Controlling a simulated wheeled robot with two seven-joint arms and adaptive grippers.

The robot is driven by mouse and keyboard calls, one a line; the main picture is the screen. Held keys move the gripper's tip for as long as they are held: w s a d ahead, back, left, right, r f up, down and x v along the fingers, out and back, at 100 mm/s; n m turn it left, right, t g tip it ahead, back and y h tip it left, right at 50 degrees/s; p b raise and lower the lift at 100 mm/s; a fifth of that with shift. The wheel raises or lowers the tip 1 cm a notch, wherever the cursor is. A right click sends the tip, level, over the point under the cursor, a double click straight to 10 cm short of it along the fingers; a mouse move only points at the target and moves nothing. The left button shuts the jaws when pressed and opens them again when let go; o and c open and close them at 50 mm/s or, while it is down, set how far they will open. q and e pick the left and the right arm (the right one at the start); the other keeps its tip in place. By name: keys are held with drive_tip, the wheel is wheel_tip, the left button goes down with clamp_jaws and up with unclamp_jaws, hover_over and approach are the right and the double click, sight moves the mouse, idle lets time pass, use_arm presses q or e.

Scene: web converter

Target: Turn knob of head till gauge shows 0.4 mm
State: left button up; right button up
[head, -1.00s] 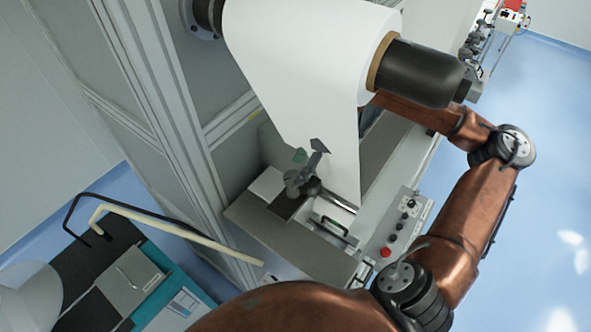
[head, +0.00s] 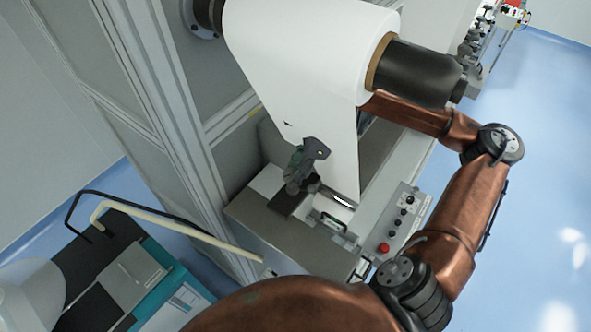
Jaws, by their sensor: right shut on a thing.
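My right gripper (head: 308,160) is dark grey and shows in the head view past the left edge of the white web (head: 310,70). Its arm passes behind the web. It is shut on a small part at the top of the dark head (head: 294,186), apparently the knob, which its fingers mostly hide. A green patch shows beside the fingers. The head sits on the machine's grey bed (head: 268,226). I cannot make out a gauge face or reading. My left gripper is not in view.
A black roller core (head: 415,73) sticks out above my right arm. A control panel (head: 403,222) with a red button stands right of the head. A teal and grey cart (head: 165,285) with a bent cream handle is at lower left. Blue floor is open at right.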

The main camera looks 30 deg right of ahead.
drive_tip(key=shift+c, duration=0.4)
drive_tip(key=shift+f+m+b, duration=0.1)
drive_tip(key=shift+m+b, duration=0.3)
drive_tip(key=shift+b, duration=0.2)
drive_tip(key=m+t+h+b, duration=0.1)
drive_tip(key=m+b, duration=0.1)
drive_tip(key=b, duration=0.1)
drive_tip(key=shift+m+b, duration=0.3)
drive_tip(key=shift+m, duration=0.1)
drive_tip(key=shift+s+a+m+b, duration=0.1)
drive_tip(key=shift+a+m+b, duration=0.05)
drive_tip(key=shift+m+b, duration=0.65)
drive_tip(key=m+t+h+b, duration=0.1)
drive_tip(key=m, duration=0.1)
drive_tip(key=shift+a+m, duration=0.1)
drive_tip(key=shift+m, duration=0.3)
drive_tip(key=shift+m+h+b, duration=0.85)
drive_tip(key=shift+m+h, duration=0.15)
drive_tip(key=shift+m, duration=0.9)
